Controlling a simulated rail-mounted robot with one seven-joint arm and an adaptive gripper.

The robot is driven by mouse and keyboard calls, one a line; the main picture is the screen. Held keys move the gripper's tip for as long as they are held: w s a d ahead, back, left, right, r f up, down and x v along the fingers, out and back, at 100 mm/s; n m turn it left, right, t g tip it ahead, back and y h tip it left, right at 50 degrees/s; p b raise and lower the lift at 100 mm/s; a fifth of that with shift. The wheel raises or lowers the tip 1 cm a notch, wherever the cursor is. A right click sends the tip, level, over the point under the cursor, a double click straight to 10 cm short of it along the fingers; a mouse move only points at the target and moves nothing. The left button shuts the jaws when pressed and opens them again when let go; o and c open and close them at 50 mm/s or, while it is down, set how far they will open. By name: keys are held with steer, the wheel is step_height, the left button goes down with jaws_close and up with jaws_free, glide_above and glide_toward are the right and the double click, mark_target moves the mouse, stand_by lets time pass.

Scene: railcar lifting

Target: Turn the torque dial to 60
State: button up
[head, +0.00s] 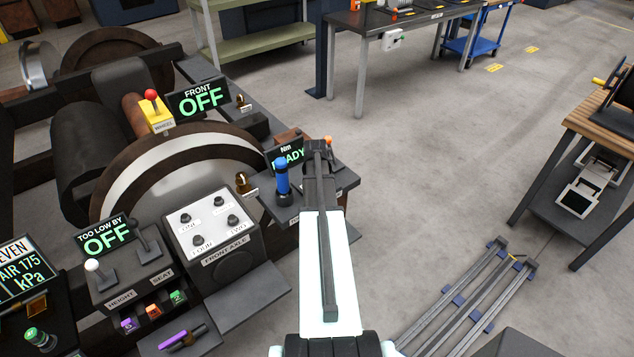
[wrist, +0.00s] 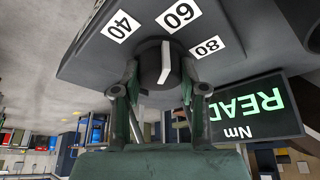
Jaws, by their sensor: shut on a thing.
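The torque dial (wrist: 150,63) is a dark round knob with a white pointer bar, on a dark panel in the wrist view. The labels 40 (wrist: 121,26), 60 (wrist: 179,15) and 80 (wrist: 207,47) surround it. The pointer's upper end points roughly toward 60; exact alignment is hard to tell. My gripper (wrist: 160,82) has one finger on each side of the dial and is shut on it. In the head view my gripper (head: 318,155) is over the torque station, and hides the dial.
The Nm display (head: 287,158) reads READY; it also shows in the wrist view (wrist: 257,108). A blue-handled lever (head: 282,178) stands close left of my gripper. The front axle box (head: 213,228) is further left. Open floor lies to the right.

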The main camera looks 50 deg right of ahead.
steer(key=shift+f+m+g+b, duration=0.1)
steer(key=shift+m+g+b, duration=0.35)
steer(key=shift+m, duration=0.65)
steer(key=o, duration=1.1)
steer(key=shift+o, duration=0.2)
steer(key=v, duration=1.2)
steer(key=shift+a, duration=0.2)
